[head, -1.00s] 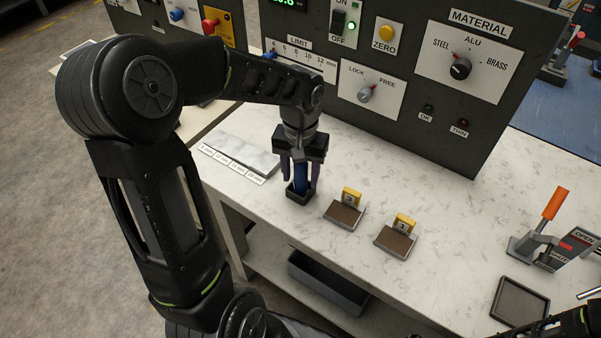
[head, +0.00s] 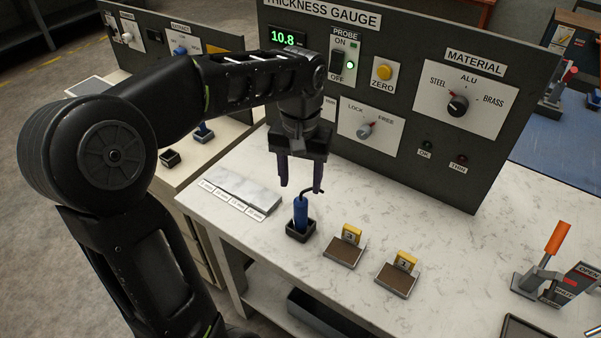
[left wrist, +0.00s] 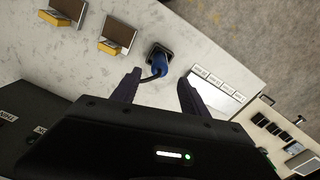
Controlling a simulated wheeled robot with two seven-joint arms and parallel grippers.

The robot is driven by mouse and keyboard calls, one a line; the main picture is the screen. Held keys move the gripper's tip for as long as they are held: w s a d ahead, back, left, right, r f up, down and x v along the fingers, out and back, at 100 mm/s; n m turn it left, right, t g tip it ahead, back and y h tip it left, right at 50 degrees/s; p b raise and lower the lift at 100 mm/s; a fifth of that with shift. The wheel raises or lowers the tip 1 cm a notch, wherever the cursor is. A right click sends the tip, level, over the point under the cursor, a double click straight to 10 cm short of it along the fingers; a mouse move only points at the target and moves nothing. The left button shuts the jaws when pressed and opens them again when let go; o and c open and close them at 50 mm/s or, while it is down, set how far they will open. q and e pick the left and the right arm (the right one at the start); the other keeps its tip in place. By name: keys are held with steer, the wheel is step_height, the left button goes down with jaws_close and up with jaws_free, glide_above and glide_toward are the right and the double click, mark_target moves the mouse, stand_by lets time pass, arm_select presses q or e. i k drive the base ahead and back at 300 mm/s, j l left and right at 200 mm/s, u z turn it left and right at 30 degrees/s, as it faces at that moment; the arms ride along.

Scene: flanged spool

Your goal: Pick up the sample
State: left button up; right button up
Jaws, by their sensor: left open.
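No object is clearly marked as the sample. Two brown pads, the left pad (head: 344,253) and the right pad (head: 394,281), lie on the bench, each with a numbered yellow tag at its back; nothing visibly rests on them. My left gripper (head: 301,189) is open and empty, just above a blue probe (head: 300,214). The probe stands upright in a small dark holder (head: 301,233), with a black cable curving from its top. In the left wrist view the probe (left wrist: 159,67) shows just beyond and between the spread fingers. My right gripper is not in view.
The thickness gauge panel (head: 400,150) stands behind, its display reading 10.8. A stepped grey block (head: 240,187) with a label strip lies left of the probe. An orange-handled clamp (head: 555,250) stands at right. The bench between pads and clamp is clear.

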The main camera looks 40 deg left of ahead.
mark_target(397, 275)
steer(key=k, duration=1)
